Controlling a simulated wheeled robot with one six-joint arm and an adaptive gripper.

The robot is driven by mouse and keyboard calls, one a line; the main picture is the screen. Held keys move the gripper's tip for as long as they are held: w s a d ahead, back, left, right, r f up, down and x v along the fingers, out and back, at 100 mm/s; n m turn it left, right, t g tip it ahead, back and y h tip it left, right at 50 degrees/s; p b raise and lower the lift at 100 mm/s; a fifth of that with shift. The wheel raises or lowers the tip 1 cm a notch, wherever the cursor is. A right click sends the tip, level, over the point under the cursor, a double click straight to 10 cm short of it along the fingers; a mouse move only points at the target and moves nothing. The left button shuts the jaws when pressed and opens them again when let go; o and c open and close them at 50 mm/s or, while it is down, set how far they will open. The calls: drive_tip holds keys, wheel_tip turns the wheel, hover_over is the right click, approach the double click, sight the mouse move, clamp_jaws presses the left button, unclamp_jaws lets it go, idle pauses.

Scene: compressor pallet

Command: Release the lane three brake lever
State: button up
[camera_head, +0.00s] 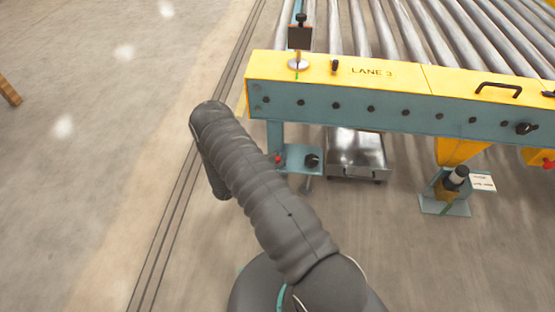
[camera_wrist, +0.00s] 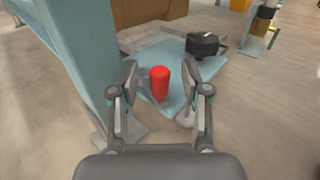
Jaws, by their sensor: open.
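The yellow and teal conveyor end marked LANE 3 (camera_head: 371,72) stands across the upper right of the head view. Below its left end, a teal bracket plate (camera_head: 297,152) carries a small red knob (camera_head: 278,159), seemingly the brake lever's grip. In the wrist view the red grip (camera_wrist: 160,82) stands upright above the teal plate (camera_wrist: 150,58). My gripper (camera_wrist: 160,98) is open, with one finger on each side of the red grip and visible gaps to both. How deep the grip sits between the fingers is hard to tell. My gripper is hidden in the head view.
A teal post (camera_wrist: 75,50) rises close to my left finger. A black knob (camera_wrist: 206,44) sits behind the red grip on the plate. A metal tray (camera_head: 356,153) lies under the conveyor. Bare floor (camera_head: 90,150) is clear to the left.

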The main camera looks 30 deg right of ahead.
drive_tip(key=shift+w+d, duration=0.1)
drive_tip(key=shift+d, duration=0.4)
clamp_jaws()
drive_tip(key=shift+s+d+n+t+y, duration=0.2)
drive_tip(key=shift+n+t, duration=0.25)
drive_tip(key=shift+t, duration=0.3)
drive_tip(key=shift+s+d+n+t+y, duration=0.1)
drive_tip(key=shift+s+d+n+t, duration=0.1)
drive_tip(key=shift+n+t, duration=0.4)
drive_tip(key=shift+s+d+n+t+y, duration=0.15)
drive_tip(key=shift+n+t+y, duration=0.3)
drive_tip(key=shift+t, duration=0.45)
drive_tip(key=shift+s+d+n+t+y, duration=0.1)
drive_tip(key=shift+n+t+y, duration=0.15)
drive_tip(key=shift+n+t, duration=0.5)
unclamp_jaws()
